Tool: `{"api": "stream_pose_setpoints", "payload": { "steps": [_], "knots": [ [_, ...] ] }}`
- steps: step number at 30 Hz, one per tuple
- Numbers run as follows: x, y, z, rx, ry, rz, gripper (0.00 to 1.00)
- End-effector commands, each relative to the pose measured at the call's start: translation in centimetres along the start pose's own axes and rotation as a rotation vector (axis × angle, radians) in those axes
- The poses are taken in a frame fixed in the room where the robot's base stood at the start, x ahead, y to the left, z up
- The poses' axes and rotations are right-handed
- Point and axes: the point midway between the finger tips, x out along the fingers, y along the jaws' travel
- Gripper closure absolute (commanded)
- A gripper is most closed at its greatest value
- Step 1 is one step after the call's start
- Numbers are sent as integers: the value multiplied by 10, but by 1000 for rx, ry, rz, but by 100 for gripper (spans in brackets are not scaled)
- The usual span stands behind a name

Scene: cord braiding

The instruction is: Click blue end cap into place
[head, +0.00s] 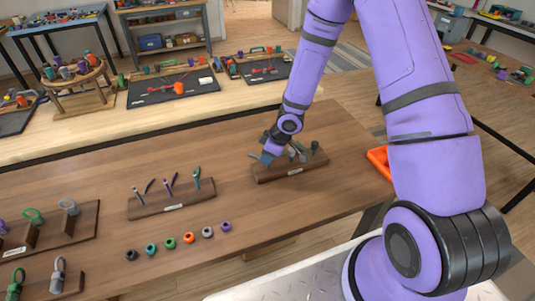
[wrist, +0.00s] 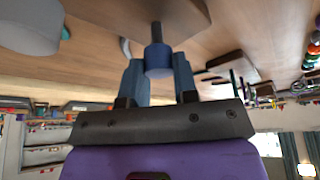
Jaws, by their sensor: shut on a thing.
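My gripper (head: 268,153) is at the left end of the right-hand wooden rack (head: 291,170). In the wrist view my gripper (wrist: 159,75) has its two blue fingers shut on a blue cylindrical piece, which looks like the blue end cap (wrist: 158,60). A dark narrow stem (wrist: 157,32) extends from the cap's far side, in line with it. I cannot tell whether the stem is part of the cap or a cord end, nor whether the cap is seated. In the head view the cap is too small to make out beside the fingers.
Several coloured caps, including a purple cap (head: 226,227), lie in a row on the brown table. Another rack (head: 172,204) holds thin cords in the middle. Loop stands are at the left. An orange tray (head: 379,162) is at the right edge. The table between is clear.

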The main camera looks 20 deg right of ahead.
Motion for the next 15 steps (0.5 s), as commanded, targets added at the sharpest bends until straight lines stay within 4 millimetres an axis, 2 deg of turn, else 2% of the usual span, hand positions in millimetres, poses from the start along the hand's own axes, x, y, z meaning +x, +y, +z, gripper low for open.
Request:
{"api": "stream_pose_setpoints", "payload": {
  "steps": [8, 9, 12, 15],
  "knots": [
    [2, 0, 0, -1, 1, 0, 99],
    [2, 0, 0, -1, 1, 0, 66],
    [2, 0, 1, -1, 1, 0, 43],
    [2, 0, 0, -1, 1, 0, 43]
  ]
}}
